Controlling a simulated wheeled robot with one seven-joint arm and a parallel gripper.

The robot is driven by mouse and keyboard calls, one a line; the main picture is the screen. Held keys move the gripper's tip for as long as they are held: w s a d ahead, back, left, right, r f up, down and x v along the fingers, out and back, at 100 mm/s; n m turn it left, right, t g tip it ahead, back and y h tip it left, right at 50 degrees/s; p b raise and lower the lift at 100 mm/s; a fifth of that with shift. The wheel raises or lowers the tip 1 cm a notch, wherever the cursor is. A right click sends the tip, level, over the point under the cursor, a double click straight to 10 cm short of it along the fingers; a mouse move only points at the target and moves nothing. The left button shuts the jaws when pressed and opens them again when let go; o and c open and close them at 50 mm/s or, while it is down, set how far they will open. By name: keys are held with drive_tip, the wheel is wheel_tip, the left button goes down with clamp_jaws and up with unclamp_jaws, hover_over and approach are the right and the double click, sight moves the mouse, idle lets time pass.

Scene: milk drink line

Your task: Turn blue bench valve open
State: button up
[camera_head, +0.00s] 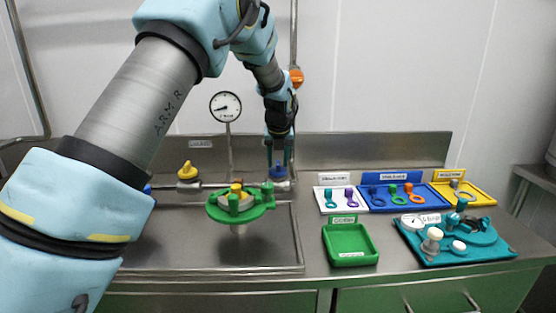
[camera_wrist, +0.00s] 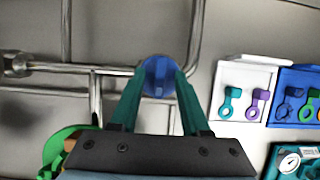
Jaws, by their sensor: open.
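The blue bench valve (camera_wrist: 159,76) is a round blue knob on the metal pipe along the back of the bench. It also shows in the head view (camera_head: 278,171), partly covered by the fingers. My gripper (camera_head: 277,158) points down over it from above. In the wrist view, my gripper's teal fingers (camera_wrist: 157,92) stand on the left and right sides of the knob, open. I cannot tell whether they touch it.
A yellow valve (camera_head: 187,171) sits on the same pipe to the left. A green handwheel fixture (camera_head: 239,204) stands in front. Right are a white tray (camera_head: 324,207), a blue tray (camera_head: 376,206), a yellow tray (camera_head: 482,194), a green tray (camera_head: 350,258) and a teal tray (camera_head: 500,252).

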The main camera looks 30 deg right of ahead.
drive_tip(key=shift+c, duration=0.3)
clamp_jaws()
drive_tip(key=shift+r+n, duration=0.1)
drive_tip(key=shift+n, duration=0.2)
drive_tip(key=n+y+p, duration=0.1)
drive_tip(key=n, duration=0.1)
drive_tip(key=shift+d+n+p, duration=0.15)
drive_tip(key=shift+n+p, duration=0.15)
drive_tip(key=shift+n, duration=0.1)
drive_tip(key=n+y+p, duration=0.1)
drive_tip(key=n, duration=0.1)
drive_tip(key=n+y+p, duration=0.1)
drive_tip(key=n+p, duration=0.1)
drive_tip(key=n, duration=0.1)
drive_tip(key=shift+d+r+n+y, duration=0.1)
drive_tip(key=shift+d+n+y, duration=0.05)
drive_tip(key=shift+n+y, duration=0.15)
drive_tip(key=n+y+p, duration=0.1)
drive_tip(key=n+p, duration=0.1)
drive_tip(key=n, duration=0.2)
drive_tip(key=shift+w+n+g, duration=0.1)
drive_tip(key=shift+n+g, duration=0.2)
drive_tip(key=shift+g, duration=0.1)
drive_tip(key=shift+d+n+g+y+p, duration=0.1)
drive_tip(key=shift+n+g+y+p, duration=0.25)
drive_tip(key=shift+n, duration=0.7)
drive_tip(key=shift+d+n+g+y+p, duration=0.1)
drive_tip(key=shift+n+g+y+p, duration=0.25)
drive_tip(key=shift+n, duration=0.7)
drive_tip(key=shift+a, duration=0.1)
